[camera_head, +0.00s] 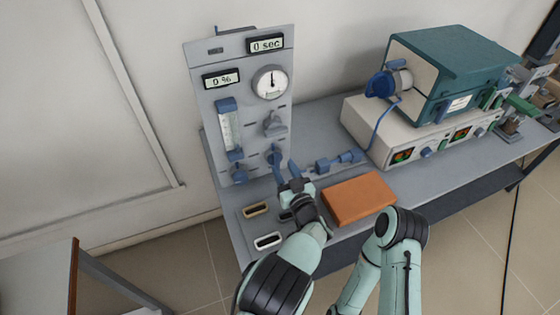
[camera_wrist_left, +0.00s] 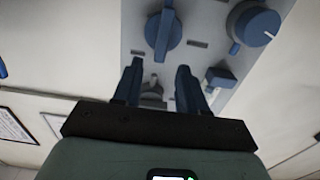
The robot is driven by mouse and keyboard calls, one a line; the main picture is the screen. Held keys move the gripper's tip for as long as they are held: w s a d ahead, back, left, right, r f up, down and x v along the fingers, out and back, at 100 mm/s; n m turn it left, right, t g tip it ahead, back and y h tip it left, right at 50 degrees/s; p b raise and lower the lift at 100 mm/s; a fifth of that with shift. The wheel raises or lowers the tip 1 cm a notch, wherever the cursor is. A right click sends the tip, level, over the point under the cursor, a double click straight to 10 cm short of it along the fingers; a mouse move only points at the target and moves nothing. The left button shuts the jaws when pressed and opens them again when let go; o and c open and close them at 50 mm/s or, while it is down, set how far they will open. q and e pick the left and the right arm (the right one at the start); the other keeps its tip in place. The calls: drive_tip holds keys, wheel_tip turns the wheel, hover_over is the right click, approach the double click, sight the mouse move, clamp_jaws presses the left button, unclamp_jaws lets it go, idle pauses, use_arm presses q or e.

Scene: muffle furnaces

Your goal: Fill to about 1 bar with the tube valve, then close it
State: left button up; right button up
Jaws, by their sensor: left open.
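The upright grey gas panel (camera_head: 247,112) stands at the left end of the bench. Its round gauge (camera_head: 271,83) has a needle pointing about straight up; its scale is too small to read. Below it are a grey valve handle (camera_head: 274,124) and a blue knob (camera_head: 274,154). My left gripper (camera_head: 284,170) is open just in front of the lower panel, close to the blue knob. In the left wrist view the fingers (camera_wrist_left: 158,78) are apart with nothing held, and a blue bar-shaped knob (camera_wrist_left: 163,30) lies just beyond them. I cannot tell which control is the tube valve. My right gripper is out of view.
A flowmeter (camera_head: 229,128) and displays reading 0 % (camera_head: 221,79) and 0 sec (camera_head: 266,44) are on the panel. Blue fittings (camera_head: 340,161) and an orange-brown block (camera_head: 358,199) lie right of my gripper. A teal furnace (camera_head: 455,70) stands farther right.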

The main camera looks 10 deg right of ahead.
sight(278, 159)
use_arm(q)
drive_tip(key=shift+w+a, duration=0.2)
drive_tip(key=shift+w, duration=0.75)
drive_tip(key=shift+w+a, duration=0.15)
drive_tip(key=shift+w, duration=0.8)
clamp_jaws()
